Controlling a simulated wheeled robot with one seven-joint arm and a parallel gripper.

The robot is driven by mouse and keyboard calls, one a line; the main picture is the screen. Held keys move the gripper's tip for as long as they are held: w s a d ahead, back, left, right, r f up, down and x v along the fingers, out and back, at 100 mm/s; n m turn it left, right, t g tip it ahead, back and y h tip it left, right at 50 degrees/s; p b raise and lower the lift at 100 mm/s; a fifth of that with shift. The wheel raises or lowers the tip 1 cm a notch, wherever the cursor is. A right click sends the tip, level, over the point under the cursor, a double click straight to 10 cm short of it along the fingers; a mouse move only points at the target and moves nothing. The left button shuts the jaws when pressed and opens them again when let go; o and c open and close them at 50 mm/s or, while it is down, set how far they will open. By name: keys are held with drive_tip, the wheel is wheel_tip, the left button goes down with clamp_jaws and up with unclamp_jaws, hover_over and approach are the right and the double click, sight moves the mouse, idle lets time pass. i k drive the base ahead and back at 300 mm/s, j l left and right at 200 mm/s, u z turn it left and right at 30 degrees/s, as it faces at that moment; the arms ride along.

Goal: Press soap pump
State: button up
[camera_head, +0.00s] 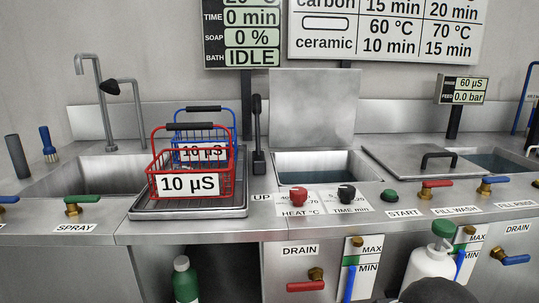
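A white bottle (426,263) with a green pump-like top (443,229) stands at the lower right, in front of the counter's front panel. It looks like the soap pump. A dark rounded shape at the bottom edge, probably part of my arm, covers its lower part. The wall display (251,38) reads SOAP 0 % and BATH IDLE. My gripper's fingers do not show, so I cannot see whether they are open or touching the bottle.
Red (192,180) and blue (207,130) wire baskets stand on a metal tray (188,212). An open bath (325,170) is behind the knobs. Valve handles line the counter front. A green bottle (185,282) stands below at left.

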sight(444, 228)
drive_tip(key=z, duration=0.8)
